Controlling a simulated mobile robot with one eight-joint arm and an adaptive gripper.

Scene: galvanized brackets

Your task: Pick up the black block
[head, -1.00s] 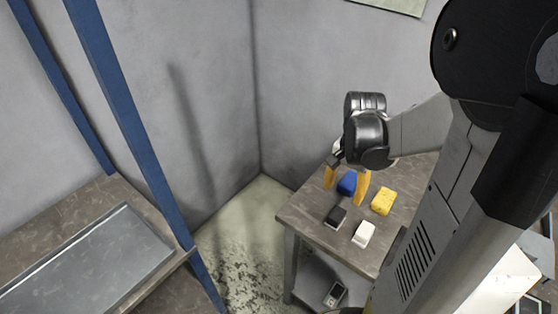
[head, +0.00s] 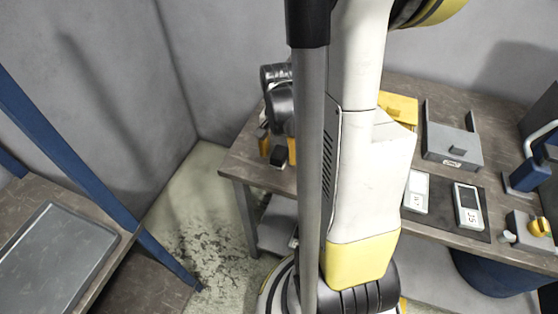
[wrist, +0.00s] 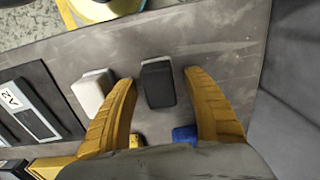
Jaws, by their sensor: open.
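The black block (head: 278,157) lies on the brown table near its left end. In the wrist view the black block (wrist: 158,84) sits between the two yellow fingers, with a gap to each. My gripper (head: 277,147) is open and points down over the block; it also shows in the wrist view (wrist: 161,76). I see nothing held in it. In the head view my arm hides the area to the right of the block. Whether the fingertips reach down to the table is unclear.
In the wrist view a white block (wrist: 93,92) lies just left of the left finger. A blue block (wrist: 184,134) and a yellow block (wrist: 136,141) are partly hidden near the palm.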

